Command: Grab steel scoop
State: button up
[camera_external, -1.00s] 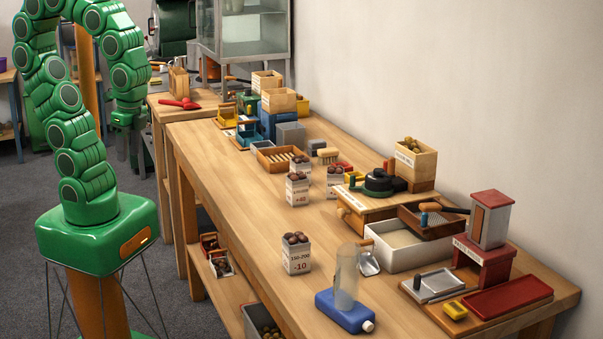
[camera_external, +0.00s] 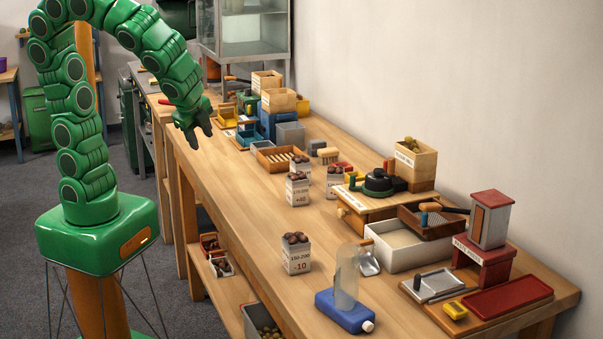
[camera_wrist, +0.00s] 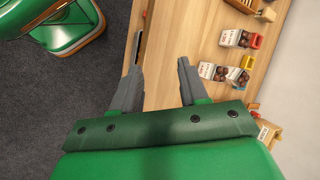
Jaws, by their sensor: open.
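The steel scoop (camera_external: 369,263) lies on the bench in the external view, against the left side of a white bin (camera_external: 403,258), its wooden handle end up near the bin's corner. I cannot make it out in the wrist view. My gripper (camera_external: 201,140) is open and empty, above the far left part of the bench, well away from the scoop. In the wrist view my gripper (camera_wrist: 159,68) shows two grey fingers spread apart with only bench top and its edge between them.
Cartons of chestnuts (camera_external: 296,254) stand along the middle of the bench. The bench's left strip (camera_external: 215,185) is clear.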

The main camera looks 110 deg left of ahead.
aim_at(365, 244)
jog(key=w+a+m+t+y, duration=0.25)
jog(key=w+m, duration=0.25)
jog(key=w, duration=0.7)
jog(key=w+a+m+t+y, duration=0.15)
jog(key=w+m+y, duration=0.3)
jog(key=w, duration=0.75)
jog(key=w+d+f+m+t+h, duration=0.3)
jog(key=w+d+f+m+t, duration=0.3)
jog(key=w+d+f+m, duration=0.95)
jog(key=shift+n+t, duration=0.3)
jog(key=shift+n, duration=0.4)
jog(key=shift+w+a+f, duration=0.45)
jog(key=shift+w+a, duration=0.25)
jog(key=shift+w, duration=0.5)
jog(key=shift+w+a+f, duration=0.5)
jog(key=shift+w+a, duration=0.25)
jog(key=shift+w, duration=0.5)
jog(key=shift+w+a+f, duration=0.45)
jog(key=shift+w+a, duration=0.25)
jog(key=shift+w, duration=0.5)
grip_shut()
